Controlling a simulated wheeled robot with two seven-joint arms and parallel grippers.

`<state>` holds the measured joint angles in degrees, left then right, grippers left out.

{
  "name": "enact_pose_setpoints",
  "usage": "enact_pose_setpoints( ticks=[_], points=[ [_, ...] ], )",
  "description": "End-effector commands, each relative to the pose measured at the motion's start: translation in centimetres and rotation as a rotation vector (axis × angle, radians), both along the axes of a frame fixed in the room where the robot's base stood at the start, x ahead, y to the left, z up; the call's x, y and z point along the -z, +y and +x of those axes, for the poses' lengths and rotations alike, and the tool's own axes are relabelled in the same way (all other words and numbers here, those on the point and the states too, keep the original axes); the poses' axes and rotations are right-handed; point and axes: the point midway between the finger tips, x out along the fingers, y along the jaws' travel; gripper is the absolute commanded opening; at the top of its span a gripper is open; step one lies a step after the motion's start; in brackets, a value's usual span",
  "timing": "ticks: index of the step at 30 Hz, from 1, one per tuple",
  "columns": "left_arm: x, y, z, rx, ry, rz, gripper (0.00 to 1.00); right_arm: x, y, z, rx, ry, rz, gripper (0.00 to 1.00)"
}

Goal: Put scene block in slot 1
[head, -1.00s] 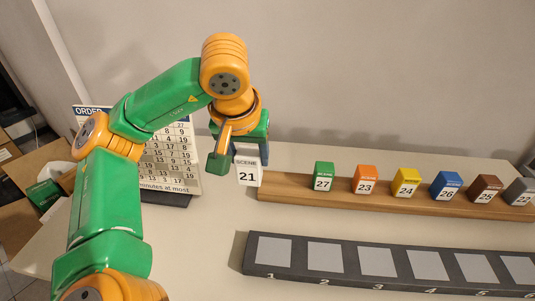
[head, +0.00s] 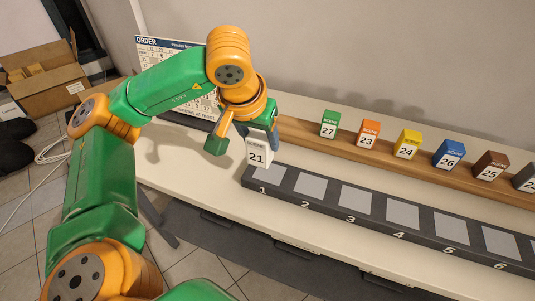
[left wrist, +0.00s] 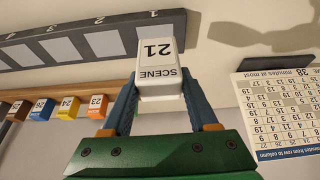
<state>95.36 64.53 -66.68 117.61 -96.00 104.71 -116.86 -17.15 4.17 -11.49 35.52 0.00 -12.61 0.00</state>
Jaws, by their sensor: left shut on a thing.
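The white scene block (head: 257,150), marked 21, is held by my left gripper (head: 243,136), which is shut on it. In the head view the block hangs just behind and above the number 1 end of the dark slot strip (head: 365,225). Slot 1 (head: 270,177) shows as an empty grey pad, partly covered by the block. In the left wrist view the block (left wrist: 160,58) sits between the blue fingers of my gripper (left wrist: 162,82). My right gripper is not in view.
A wooden rail (head: 385,152) behind the strip holds several coloured numbered blocks, the green 27 block (head: 330,124) leftmost. The visible slots hold nothing. An order calendar (head: 165,62) stands at the back left. Cardboard boxes (head: 45,88) lie on the floor at left.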

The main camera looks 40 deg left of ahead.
Motion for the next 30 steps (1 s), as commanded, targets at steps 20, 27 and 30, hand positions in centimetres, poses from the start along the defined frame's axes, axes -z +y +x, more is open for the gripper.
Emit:
enact_pose_setpoints(
  ticks=[20,27,30],
  points=[
    [8.8,1.0,4.6,-0.001,-0.001,-0.001,0.0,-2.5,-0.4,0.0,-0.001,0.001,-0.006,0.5],
    [9.2,1.0,4.6,0.0,-0.001,-0.002,0.65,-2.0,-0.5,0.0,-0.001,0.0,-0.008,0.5],
    [9.1,1.0,4.6,0.0,-0.001,-0.002,0.89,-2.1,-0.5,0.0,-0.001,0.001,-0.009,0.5]
  ],
)
